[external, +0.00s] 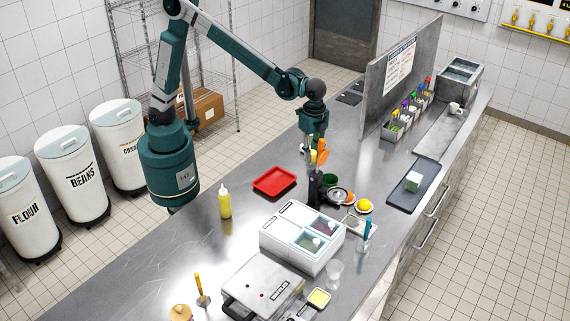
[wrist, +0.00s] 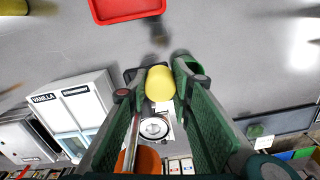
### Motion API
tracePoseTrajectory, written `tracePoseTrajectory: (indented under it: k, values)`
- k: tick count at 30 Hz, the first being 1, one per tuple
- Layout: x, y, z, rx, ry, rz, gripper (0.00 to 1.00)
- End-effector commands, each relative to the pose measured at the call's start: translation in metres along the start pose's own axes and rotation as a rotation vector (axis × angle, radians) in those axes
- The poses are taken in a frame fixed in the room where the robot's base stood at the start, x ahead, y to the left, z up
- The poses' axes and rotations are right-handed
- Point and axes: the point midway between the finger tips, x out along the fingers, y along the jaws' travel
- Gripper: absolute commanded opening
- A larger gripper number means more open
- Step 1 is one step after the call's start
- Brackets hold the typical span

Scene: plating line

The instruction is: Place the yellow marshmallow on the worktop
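The yellow marshmallow (wrist: 160,84) is a rounded yellow piece between my fingertips in the wrist view. My gripper (wrist: 165,74) looks shut on it, with a finger against each side. In the external view my gripper (external: 313,147) points down above the black utensil holder (external: 315,188), and the yellow marshmallow (external: 313,157) shows small at its tips, clear of the surface.
An orange utensil (external: 323,156) stands close beside my gripper. A red tray (external: 275,181) and a yellow bottle (external: 224,203) are to the left. A dark tray (external: 405,195) with a pale block is at the right.

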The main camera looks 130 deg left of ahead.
Motion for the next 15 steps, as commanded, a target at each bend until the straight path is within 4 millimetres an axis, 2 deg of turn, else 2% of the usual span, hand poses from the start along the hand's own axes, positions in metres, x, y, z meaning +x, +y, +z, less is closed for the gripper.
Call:
tracePoseTrajectory:
  k: [1,15]
  values:
    - [0.0,-0.014,0.005,-0.022,0.0,0.0,0.19]
    - [0.012,-0.138,0.053,-0.231,0.001,0.001,0.19]
